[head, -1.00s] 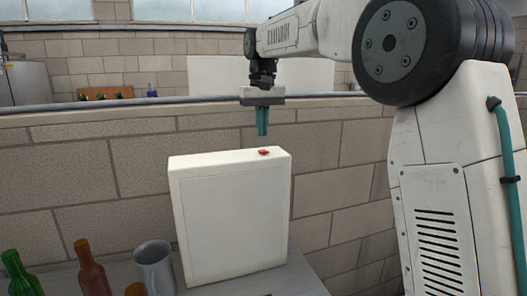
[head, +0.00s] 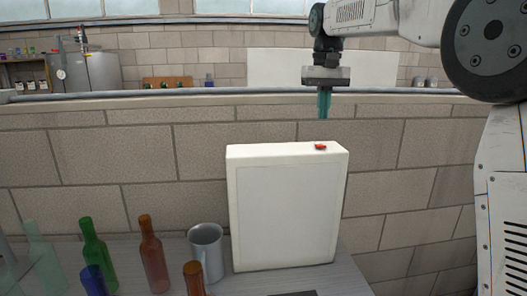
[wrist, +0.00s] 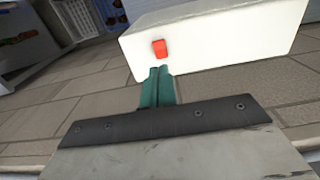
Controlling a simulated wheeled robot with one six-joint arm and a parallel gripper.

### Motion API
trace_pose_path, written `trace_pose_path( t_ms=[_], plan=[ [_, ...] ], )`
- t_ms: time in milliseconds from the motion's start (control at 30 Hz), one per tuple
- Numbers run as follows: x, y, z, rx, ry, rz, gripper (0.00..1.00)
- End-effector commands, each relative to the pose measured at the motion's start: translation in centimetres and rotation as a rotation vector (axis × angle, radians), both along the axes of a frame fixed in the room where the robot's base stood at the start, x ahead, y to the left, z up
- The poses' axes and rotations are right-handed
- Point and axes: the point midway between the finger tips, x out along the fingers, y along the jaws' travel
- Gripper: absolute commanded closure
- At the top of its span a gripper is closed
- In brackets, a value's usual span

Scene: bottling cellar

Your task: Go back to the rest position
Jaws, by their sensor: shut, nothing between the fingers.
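My gripper (head: 323,105) hangs with its teal fingers pointing down, above and a little behind the white box in the head view. It is shut and holds nothing. The fingers also show in the wrist view (wrist: 158,88), close together. The white box (head: 285,212) stands upright on the grey table, with a small red button (head: 320,146) on its top. In the wrist view the red button (wrist: 159,48) lies just beyond the fingertips, and the fingers look apart from it.
A grey mug (head: 206,255) stands left of the box. Several bottles, among them a green one (head: 95,255) and a brown one (head: 153,255), stand farther left on the table (head: 250,285). A block wall (head: 140,140) rises behind. A metal tank (head: 92,73) stands beyond it.

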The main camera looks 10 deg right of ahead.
Motion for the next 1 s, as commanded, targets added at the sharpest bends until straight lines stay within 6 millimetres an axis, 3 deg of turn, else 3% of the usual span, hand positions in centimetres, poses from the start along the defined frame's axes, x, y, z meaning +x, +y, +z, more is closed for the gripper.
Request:
trace_pose_path(
  t_ms=[167,367,567,700,833,1000],
  plan=[
    [-6.3,-0.8,0.2,0.0,-0.02,-0.002,1.0],
    [-16.1,-1.7,-2.2,0.0,-0.048,-0.003,1.0],
    [-26.0,-2.4,-7.2,-0.001,-0.077,-0.002,1.0],
    [-32.2,-2.7,-11.9,-0.002,-0.095,-0.002,1.0],
    [-36.3,-2.9,-15.8,-0.003,-0.106,-0.003,1.0],
    [-38.8,-3.0,-18.7,-0.003,-0.112,-0.002,1.0]
  ],
)
